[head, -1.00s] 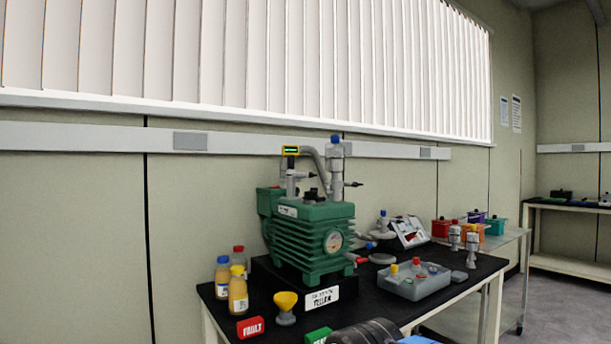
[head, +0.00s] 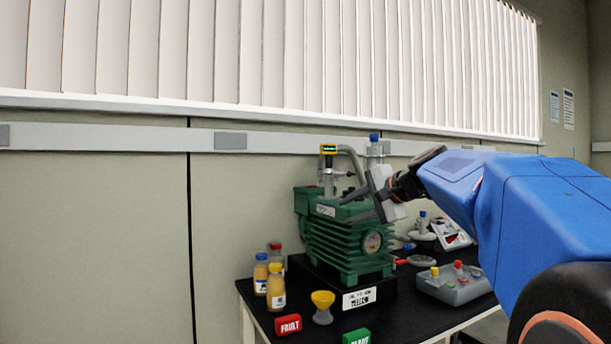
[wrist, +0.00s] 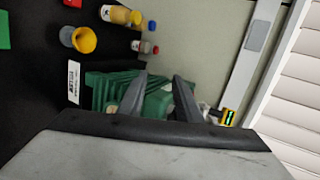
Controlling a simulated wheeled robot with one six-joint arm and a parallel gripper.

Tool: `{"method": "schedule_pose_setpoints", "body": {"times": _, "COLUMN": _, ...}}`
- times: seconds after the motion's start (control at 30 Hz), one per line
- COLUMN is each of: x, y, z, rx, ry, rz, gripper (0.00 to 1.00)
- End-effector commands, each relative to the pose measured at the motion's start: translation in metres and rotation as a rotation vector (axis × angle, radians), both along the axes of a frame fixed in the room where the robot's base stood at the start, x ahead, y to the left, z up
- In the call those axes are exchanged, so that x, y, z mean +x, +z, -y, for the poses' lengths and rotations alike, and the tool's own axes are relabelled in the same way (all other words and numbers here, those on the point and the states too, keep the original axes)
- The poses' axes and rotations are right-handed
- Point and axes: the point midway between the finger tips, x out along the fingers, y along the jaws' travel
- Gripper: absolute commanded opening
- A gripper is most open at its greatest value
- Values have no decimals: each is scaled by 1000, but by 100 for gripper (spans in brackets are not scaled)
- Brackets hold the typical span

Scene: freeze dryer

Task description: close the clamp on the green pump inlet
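The green pump (head: 335,240) stands on a black base on the table, and its ribbed body also shows in the wrist view (wrist: 108,90). On its top are a grey inlet pipe (head: 327,184) with a yellow-framed display (head: 328,149) and a taller grey column with a blue cap (head: 374,138). The display also shows in the wrist view (wrist: 227,117). I cannot make out the clamp's state; my gripper hides part of the pump top. My gripper (head: 346,208) is open, its dark fingers apart and empty, in front of the pump's upper part. The fingers (wrist: 159,78) overlap the pump in the wrist view.
Bottles (head: 276,287), a yellow funnel (head: 323,301) and a red block (head: 288,324) stand left and in front of the pump. A grey tray (head: 452,291) lies at right. My blue arm covers the right side. The wall is behind.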

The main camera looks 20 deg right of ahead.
Motion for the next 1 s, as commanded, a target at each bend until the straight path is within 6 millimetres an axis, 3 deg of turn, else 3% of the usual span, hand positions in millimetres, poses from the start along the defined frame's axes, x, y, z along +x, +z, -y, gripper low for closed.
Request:
{"method": "schedule_pose_setpoints", "body": {"times": 0.03, "x": 7, "y": 19, "z": 24, "rx": 42, "ry": -40, "rz": 35, "gripper": 32}}
{"method": "schedule_pose_setpoints", "body": {"times": 0.2, "x": 19, "y": 75, "z": 81, "rx": 172, "ry": -129, "rz": 147, "gripper": 32}}
{"method": "schedule_pose_setpoints", "body": {"times": 0.4, "x": 21, "y": 108, "z": 116, "rx": 249, "ry": -175, "rz": 219, "gripper": 32}}
{"method": "schedule_pose_setpoints", "body": {"times": 0.67, "x": 36, "y": 111, "z": 119, "rx": 260, "ry": -179, "rz": 228, "gripper": 32}}
{"method": "schedule_pose_setpoints", "body": {"times": 1.0, "x": 93, "y": 101, "z": 113, "rx": 260, "ry": -177, "rz": 226, "gripper": 32}}
